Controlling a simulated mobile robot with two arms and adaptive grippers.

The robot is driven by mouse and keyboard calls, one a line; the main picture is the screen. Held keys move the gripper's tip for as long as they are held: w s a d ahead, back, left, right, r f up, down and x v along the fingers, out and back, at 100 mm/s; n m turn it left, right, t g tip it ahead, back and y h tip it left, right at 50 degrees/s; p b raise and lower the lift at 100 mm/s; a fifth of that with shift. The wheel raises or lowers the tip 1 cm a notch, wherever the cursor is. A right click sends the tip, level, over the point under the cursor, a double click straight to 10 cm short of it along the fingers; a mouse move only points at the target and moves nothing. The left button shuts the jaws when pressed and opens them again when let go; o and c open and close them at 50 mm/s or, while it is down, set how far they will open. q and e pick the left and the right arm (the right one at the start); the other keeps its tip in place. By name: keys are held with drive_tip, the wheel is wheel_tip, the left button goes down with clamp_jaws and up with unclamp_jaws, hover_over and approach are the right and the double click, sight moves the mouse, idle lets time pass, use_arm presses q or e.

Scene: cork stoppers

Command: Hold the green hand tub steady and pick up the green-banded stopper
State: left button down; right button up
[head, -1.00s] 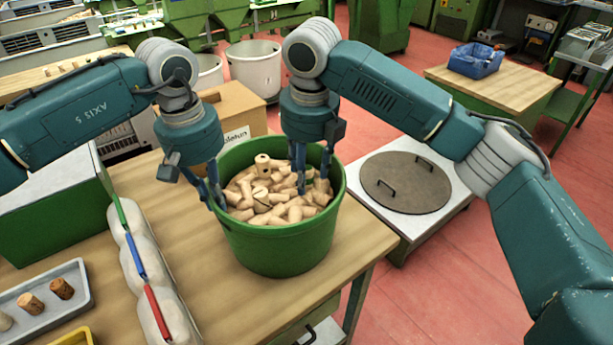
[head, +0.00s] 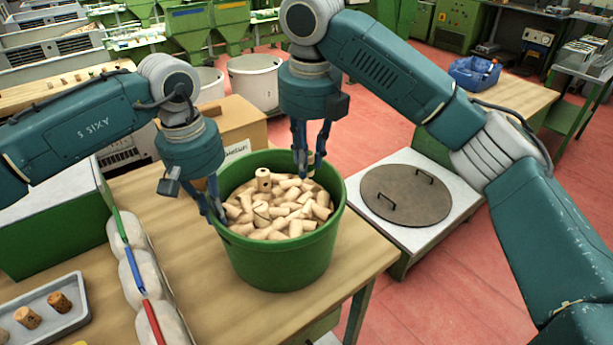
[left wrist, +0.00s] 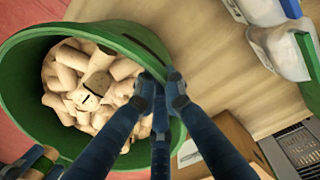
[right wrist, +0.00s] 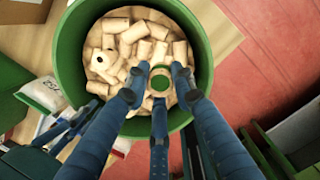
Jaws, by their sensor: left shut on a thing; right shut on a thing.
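The green hand tub (head: 282,262) stands upright on the wooden bench, filled with pale cork stoppers (head: 275,215). My left gripper (head: 217,212) is shut on the tub's left rim; in the left wrist view its fingers straddle the wall (left wrist: 166,92). My right gripper (head: 312,160) is shut on the green-banded stopper and holds it above the stoppers near the back of the tub. In the right wrist view the stopper (right wrist: 160,72) shows end-on between the fingers with a green ring. In the head view the fingers partly hide it.
A grey tray (head: 45,318) with a few corks lies at the front left, beside a row of white bags with coloured strips (head: 140,270). A cardboard box (head: 235,120) stands behind the tub. A round lid (head: 406,194) lies on a low stand to the right.

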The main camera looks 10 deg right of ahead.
drive_tip(key=shift+r, duration=1.6)
use_arm(q)
drive_tip(key=c, duration=1.8)
unclamp_jaws()
drive_tip(key=shift+o, duration=0.2)
